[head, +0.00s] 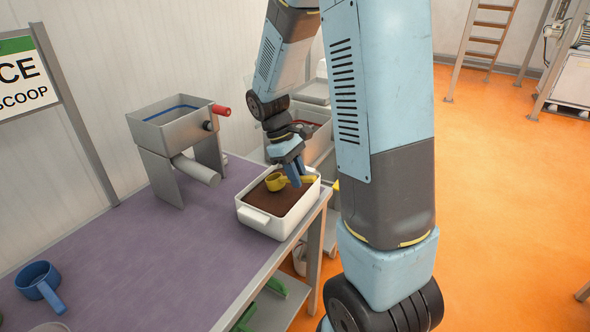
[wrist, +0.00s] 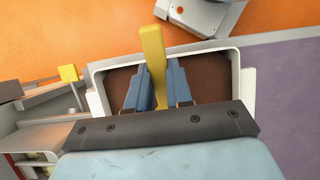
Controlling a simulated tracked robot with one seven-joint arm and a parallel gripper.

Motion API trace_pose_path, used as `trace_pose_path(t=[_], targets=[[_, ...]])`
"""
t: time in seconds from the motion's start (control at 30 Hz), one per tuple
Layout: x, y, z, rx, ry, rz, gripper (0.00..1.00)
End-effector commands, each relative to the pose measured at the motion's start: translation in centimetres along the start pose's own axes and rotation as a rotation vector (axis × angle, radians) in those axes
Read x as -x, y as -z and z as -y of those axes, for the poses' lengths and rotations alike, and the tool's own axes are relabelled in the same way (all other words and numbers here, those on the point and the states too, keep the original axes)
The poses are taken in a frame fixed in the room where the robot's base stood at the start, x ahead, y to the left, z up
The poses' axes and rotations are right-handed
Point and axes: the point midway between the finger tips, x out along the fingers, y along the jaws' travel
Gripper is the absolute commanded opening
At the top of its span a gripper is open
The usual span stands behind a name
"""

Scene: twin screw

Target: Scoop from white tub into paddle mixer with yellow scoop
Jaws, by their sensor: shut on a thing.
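My gripper (head: 297,174) is shut on the handle of the yellow scoop (head: 275,182). The scoop's cup is over the white tub (head: 262,226), at or just above the brown contents (head: 282,203); I cannot tell whether it touches them. In the wrist view the yellow handle (wrist: 153,48) stands between the two blue fingers (wrist: 158,85), with the tub's rim (wrist: 249,85) around them. The scoop's cup is hidden there. The grey metal paddle mixer (head: 180,127), with an open top and a red-ended handle, stands left of the tub on the purple table.
A blue scoop (head: 40,284) lies at the near left of the purple table top (head: 150,250). A sign (head: 25,77) stands at the left. Grey bins (head: 315,130) are behind the tub. The table between the blue scoop and the tub is clear.

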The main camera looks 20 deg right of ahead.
Motion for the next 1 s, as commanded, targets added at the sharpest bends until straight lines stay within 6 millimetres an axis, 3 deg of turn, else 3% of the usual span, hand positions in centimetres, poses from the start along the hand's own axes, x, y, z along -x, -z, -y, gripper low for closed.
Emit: trace_pose_path(t=[0.5, 1.0], targets=[[-3.1, 2.1, 0.1, 0.002, 0.000, 0.002, 0.00], [-3.4, 3.8, 0.1, 0.004, -0.001, 0.000, 0.00]])
